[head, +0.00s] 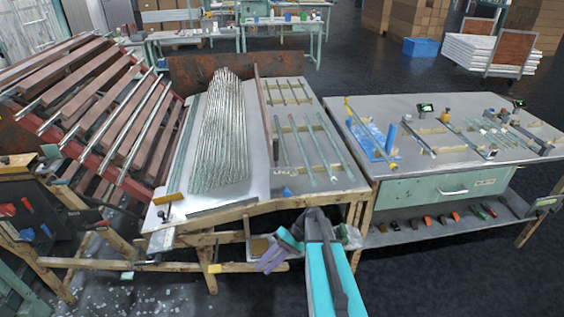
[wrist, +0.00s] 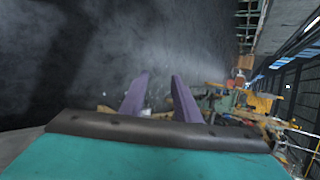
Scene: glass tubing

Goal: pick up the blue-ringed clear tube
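Several thin clear or greenish tubes (head: 301,147) lie apart on notched wooden rests on the grey right part of the middle table. A blue ring on any one of them is too small to make out, so I cannot tell which is the blue-ringed tube. My gripper (head: 268,260) is low in front of that table's front edge, well away from the tubes. In the wrist view my gripper (wrist: 162,77) shows two purple fingers apart with nothing between them. That view looks over dark floor, with no tube to be made out.
A dense bundle of thin rods (head: 218,130) lies on the metal sheet to the left. A sloping rack (head: 100,105) stands farther left. The right table (head: 450,165) holds a blue stand (head: 372,138), more tubes and tools. Wooden framing runs under the middle table. Dark floor is open at front right.

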